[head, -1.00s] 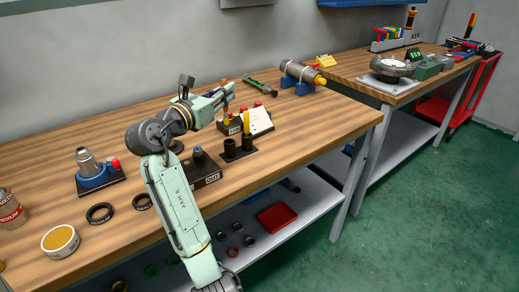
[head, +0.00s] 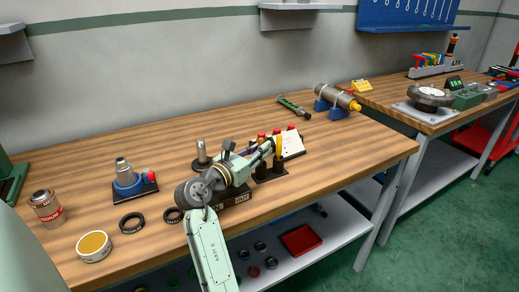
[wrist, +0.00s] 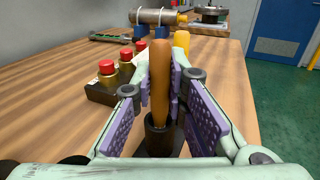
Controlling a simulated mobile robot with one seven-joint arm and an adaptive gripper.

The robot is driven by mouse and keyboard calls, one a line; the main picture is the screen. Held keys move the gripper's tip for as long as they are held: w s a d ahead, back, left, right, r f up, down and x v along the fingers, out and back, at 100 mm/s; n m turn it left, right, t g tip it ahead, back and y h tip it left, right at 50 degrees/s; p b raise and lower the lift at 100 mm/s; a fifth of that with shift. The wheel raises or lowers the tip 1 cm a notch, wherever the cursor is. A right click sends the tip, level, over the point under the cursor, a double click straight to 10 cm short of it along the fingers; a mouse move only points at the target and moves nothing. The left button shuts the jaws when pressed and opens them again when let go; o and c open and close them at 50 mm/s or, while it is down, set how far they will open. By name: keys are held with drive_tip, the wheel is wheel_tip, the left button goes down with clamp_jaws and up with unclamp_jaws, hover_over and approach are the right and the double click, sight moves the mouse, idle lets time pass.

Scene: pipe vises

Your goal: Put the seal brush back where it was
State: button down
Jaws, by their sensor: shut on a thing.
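The seal brush, seen as a brown handle (wrist: 161,80), stands upright between the purple pads of my gripper (wrist: 161,100) in the wrist view. My gripper is shut on it. The handle's lower end is in or directly over a black cup (wrist: 157,139); the bristles are hidden. A second, yellow handle (wrist: 181,41) stands just behind it. In the head view my gripper (head: 268,149) is at the two-cup black holder (head: 262,173), with the yellow handle (head: 278,145) in the right cup. The brush is mostly hidden there by my gripper.
A block of red-capped bottles (wrist: 107,75) stands close on the left. Behind are a white card (head: 293,146), a green tool (head: 293,107) and a pipe in blue vises (head: 334,97). Black rings (head: 131,222) and a tin (head: 93,246) lie at the front left.

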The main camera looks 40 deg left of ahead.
drive_tip(key=c, duration=1.6)
unclamp_jaws()
drive_tip(key=shift+f, duration=0.15)
